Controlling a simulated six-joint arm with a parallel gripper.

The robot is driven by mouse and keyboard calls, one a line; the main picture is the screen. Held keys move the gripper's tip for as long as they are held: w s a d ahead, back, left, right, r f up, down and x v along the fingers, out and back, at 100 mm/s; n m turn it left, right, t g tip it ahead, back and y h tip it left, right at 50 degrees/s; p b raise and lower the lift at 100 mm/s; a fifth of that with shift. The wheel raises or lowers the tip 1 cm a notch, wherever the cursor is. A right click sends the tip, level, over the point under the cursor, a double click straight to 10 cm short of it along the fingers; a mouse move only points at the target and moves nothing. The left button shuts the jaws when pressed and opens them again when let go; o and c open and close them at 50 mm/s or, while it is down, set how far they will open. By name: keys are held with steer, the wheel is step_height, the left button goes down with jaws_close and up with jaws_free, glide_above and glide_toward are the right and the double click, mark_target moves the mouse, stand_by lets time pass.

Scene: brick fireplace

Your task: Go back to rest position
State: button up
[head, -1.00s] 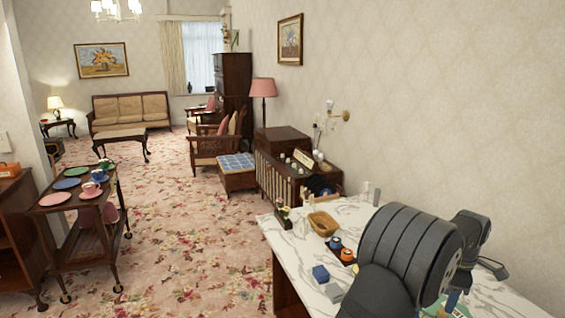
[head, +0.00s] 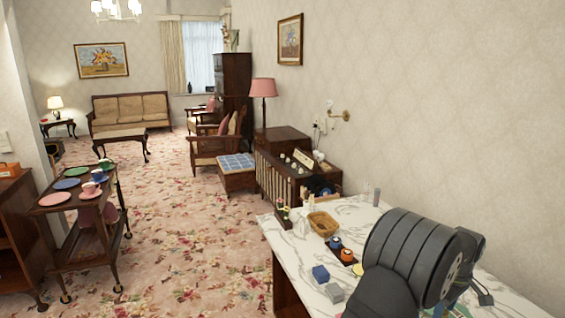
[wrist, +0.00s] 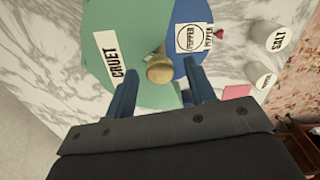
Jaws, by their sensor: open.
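In the wrist view my gripper (wrist: 163,88) is open, with its two blue fingers apart. A brass-coloured round knob (wrist: 159,70) shows just beyond and between the fingertips; I cannot tell its distance from them. In the head view my arm covers the right part of the counter, and the fingers are mostly hidden.
White SALT pot (wrist: 280,38), another white pot (wrist: 265,78) and a pink card (wrist: 237,91) stand right of the mat. On the marble counter (head: 300,262) are a wicker basket (head: 322,224), blue block (head: 320,273), grey block (head: 334,293) and small coloured pots (head: 347,255).

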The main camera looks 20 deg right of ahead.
steer(key=shift+m, duration=1.1)
stand_by(1.0)
steer(key=o, duration=0.4)
steer(key=shift+c, duration=0.2)
steer(key=o, duration=0.7)
steer(key=shift+w+a+r+m, duration=0.6)
steer(key=shift+a+r, duration=0.1)
steer(key=shift+r, duration=0.05)
steer(key=shift+o, duration=0.2)
steer(key=w+a+r+m, duration=0.3)
steer(key=a+r+m, duration=0.3)
steer(key=shift+w+a, duration=0.35)
steer(key=shift+w, duration=0.05)
steer(key=w+a+r+m, duration=0.3)
steer(key=a+r+m, duration=0.4)
steer(key=a+m, duration=0.4)
step_height(320, 180, down, 10)
steer(key=shift+a, duration=0.35)
